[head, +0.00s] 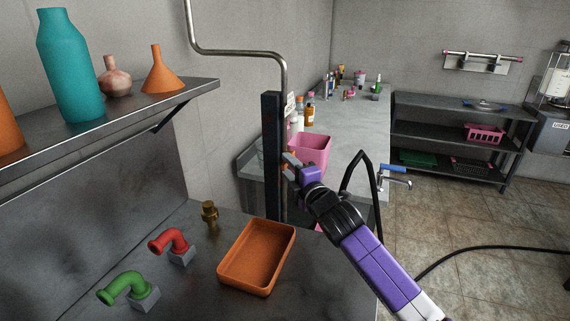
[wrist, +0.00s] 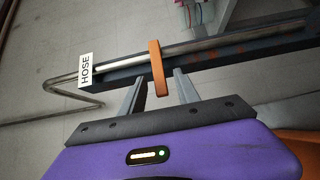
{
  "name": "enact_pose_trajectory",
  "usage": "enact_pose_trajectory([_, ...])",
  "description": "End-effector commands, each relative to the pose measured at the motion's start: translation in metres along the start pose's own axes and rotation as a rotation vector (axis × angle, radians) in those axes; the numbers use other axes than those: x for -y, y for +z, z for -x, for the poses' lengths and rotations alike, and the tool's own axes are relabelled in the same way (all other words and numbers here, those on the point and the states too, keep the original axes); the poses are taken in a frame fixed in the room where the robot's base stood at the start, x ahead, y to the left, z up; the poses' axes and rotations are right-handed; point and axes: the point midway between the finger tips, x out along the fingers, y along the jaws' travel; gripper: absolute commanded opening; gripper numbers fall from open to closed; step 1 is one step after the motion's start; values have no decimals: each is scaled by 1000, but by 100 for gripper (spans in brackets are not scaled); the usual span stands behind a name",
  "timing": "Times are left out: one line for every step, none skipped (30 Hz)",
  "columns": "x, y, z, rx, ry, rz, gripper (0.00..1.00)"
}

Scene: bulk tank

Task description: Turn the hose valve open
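The hose valve's orange lever (wrist: 158,68) shows in the wrist view, lying crosswise to the metal pipe (wrist: 225,43) on a dark post (wrist: 120,77). A white label reading HOSE (wrist: 86,70) is on the post to the left of the lever. My gripper (wrist: 160,82) is open, with one finger on each side of the lever's near end. Gaps show between the fingers and the lever. In the head view my gripper (head: 289,165) is at the dark post (head: 271,140), and the lever is mostly hidden there by the fingers.
An orange tray (head: 262,285), a red pipe elbow (head: 172,240) and a green one (head: 128,287) are on the counter below. A pink bin (head: 312,150) stands behind my gripper. A shelf with a teal bottle (head: 70,65) is at the left. Open floor lies right.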

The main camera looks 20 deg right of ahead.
Motion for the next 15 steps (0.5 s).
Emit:
enact_pose_trajectory([1, 0, -6, 0, -2, 1, 38])
enact_pose_trajectory([1, -1, -10, -1, -1, 1, 38])
enact_pose_trajectory([1, 0, -13, 0, -1, 2, 38])
enact_pose_trajectory([0, 0, -16, -1, -1, 2, 38])
enact_pose_trajectory([1, -1, -18, -1, -1, 1, 38])
enact_pose_trajectory([1, 0, -20, -1, -1, 1, 38])
enact_pose_trajectory([0, 0, -21, 0, -1, 1, 38])
enact_pose_trajectory([0, 0, -22, 0, 0, 1, 38])
enact_pose_trajectory([0, 0, -23, 1, 0, 1, 38])
enact_pose_trajectory([0, 0, -24, 1, -1, 1, 38])
enact_pose_trajectory([0, 0, -24, 1, -1, 1, 38])
enact_pose_trajectory([0, 0, -24, 1, -1, 0, 38])
enact_pose_trajectory([0, 0, -24, 1, -1, 0, 38])
enact_pose_trajectory([0, 0, -24, 1, 0, 0, 38])
enact_pose_trajectory([0, 0, -24, 1, 0, 0, 38])
